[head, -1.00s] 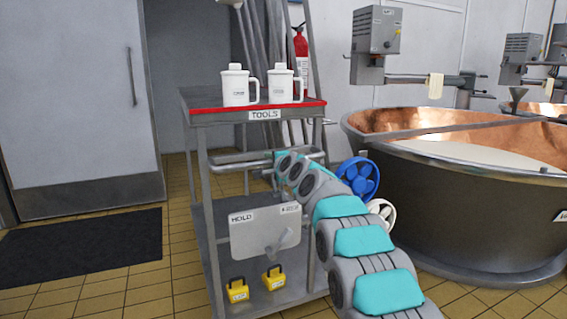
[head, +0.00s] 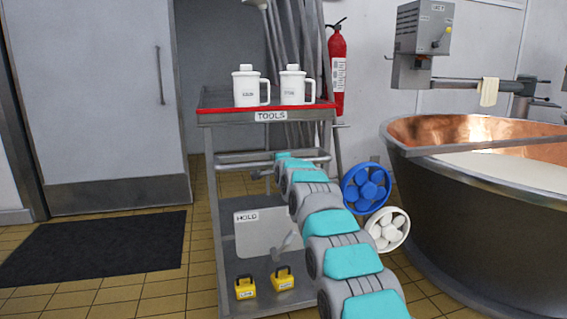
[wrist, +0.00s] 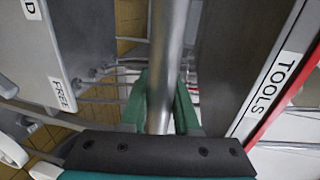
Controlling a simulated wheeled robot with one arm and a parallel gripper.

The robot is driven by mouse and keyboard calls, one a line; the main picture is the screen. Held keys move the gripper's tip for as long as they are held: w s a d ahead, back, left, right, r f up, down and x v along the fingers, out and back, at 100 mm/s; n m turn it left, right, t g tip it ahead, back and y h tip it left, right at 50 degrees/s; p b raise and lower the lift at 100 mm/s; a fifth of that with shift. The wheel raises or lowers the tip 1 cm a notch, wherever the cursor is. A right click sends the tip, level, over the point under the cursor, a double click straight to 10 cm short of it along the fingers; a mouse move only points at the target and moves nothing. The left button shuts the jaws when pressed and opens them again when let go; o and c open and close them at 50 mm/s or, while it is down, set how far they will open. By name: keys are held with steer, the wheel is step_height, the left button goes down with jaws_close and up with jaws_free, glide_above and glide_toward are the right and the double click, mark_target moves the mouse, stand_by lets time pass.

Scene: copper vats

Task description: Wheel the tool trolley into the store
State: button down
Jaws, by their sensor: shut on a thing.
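The tool trolley (head: 206,190) stands upright in front of me in the head view, a grey metal frame with a red-edged top tray labelled TOOLS. Two white jugs (head: 246,90) (head: 293,87) stand on the tray. Two yellow boxes (head: 245,288) (head: 283,279) sit on its lower shelf. A plate marked HOLD (head: 250,232), with a small lever, is on its near side; FREE (wrist: 62,95) shows on it in the wrist view. My gripper (wrist: 164,100) is shut on the trolley's handle bar (wrist: 167,40); in the head view my arm hides the fingers.
A grey door (head: 95,100) with a long handle stands at the left, beside a grey recess (head: 190,120). A black mat (head: 95,248) lies before the door. A fire extinguisher (head: 337,70) hangs behind the trolley. Blue (head: 365,187) and white (head: 388,230) wheel-like things and a copper-lined vat (head: 470,200) are at right.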

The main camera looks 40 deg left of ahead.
steer(key=shift+w+a+f, duration=0.15)
steer(key=shift+w+a, duration=0.25)
steer(key=shift+a, duration=0.15)
steer(key=c, duration=0.7)
jaws_free()
steer(key=shift+o, duration=0.2)
